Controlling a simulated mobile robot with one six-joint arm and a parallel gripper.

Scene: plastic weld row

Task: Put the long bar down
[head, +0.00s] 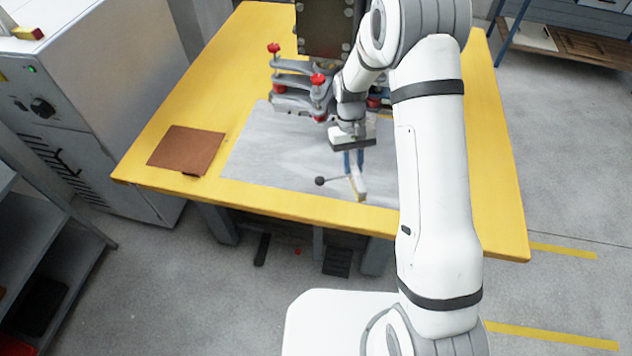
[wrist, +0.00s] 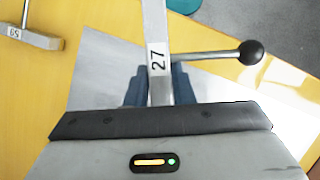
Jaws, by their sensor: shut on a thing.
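My gripper (head: 354,162) is over the front part of the table, its blue-grey fingers (wrist: 158,88) shut on a pale grey bar (wrist: 155,25) marked 27. A side rod with a black ball knob (wrist: 252,52) sticks out of the bar; the knob also shows in the head view (head: 320,181). The bar's end (head: 359,188) shows below the fingers in the head view. I cannot tell whether the bar touches the surface below. The part between the fingers is partly hidden.
A grey sheet (head: 270,160) lies on the yellow table (head: 180,105). A brown pad (head: 187,149) lies at left. A press fixture with red knobs (head: 318,79) stands behind. Another marked bar (wrist: 38,38) lies at the wrist view's upper left. The table's front left is clear.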

